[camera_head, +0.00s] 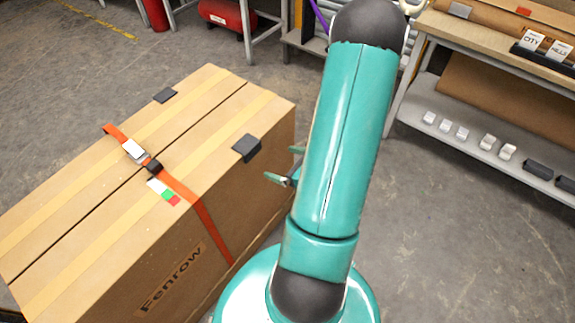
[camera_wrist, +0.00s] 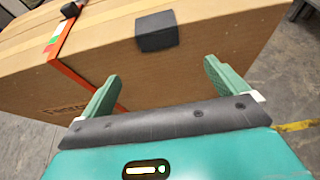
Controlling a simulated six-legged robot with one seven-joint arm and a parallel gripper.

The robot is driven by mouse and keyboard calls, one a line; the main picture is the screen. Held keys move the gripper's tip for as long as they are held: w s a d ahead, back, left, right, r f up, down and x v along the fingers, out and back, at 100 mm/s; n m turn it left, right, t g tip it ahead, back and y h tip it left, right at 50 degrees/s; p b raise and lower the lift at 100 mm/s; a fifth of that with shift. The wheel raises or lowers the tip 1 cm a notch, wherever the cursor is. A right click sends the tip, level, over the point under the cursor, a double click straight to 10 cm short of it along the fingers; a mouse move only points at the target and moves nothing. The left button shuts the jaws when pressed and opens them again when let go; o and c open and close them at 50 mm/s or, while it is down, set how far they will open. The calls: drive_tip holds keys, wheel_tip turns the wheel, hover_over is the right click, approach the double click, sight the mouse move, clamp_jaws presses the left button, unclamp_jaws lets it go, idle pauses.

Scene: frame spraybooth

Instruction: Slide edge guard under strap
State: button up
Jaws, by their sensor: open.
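A large brown cardboard box (camera_head: 75,205) stands at the left in the head view. A second dark guard (camera_head: 165,96) lies at the far top edge. My gripper (camera_wrist: 160,78) is open and empty, its green fingers spread in front of the box side, below the edge guard. My arm hides part of the head view.
A workbench (camera_head: 480,38) with a lower shelf (camera_head: 455,150) holding small white and dark blocks stands at the right. A red cylinder (camera_head: 226,15) lies at the back. Bare concrete floor lies between box and bench.

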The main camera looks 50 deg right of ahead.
sight(253, 155)
drive_tip(key=x, duration=1.1)
drive_tip(key=shift+a, duration=0.15)
drive_tip(key=shift+c, duration=0.2)
drive_tip(key=c, duration=1)
drive_tip(key=shift+o, duration=1)
drive_tip(key=shift+c, duration=0.2)
drive_tip(key=shift+a, duration=0.15)
drive_tip(key=shift+s+a, duration=0.15)
drive_tip(key=shift+a, duration=4.75)
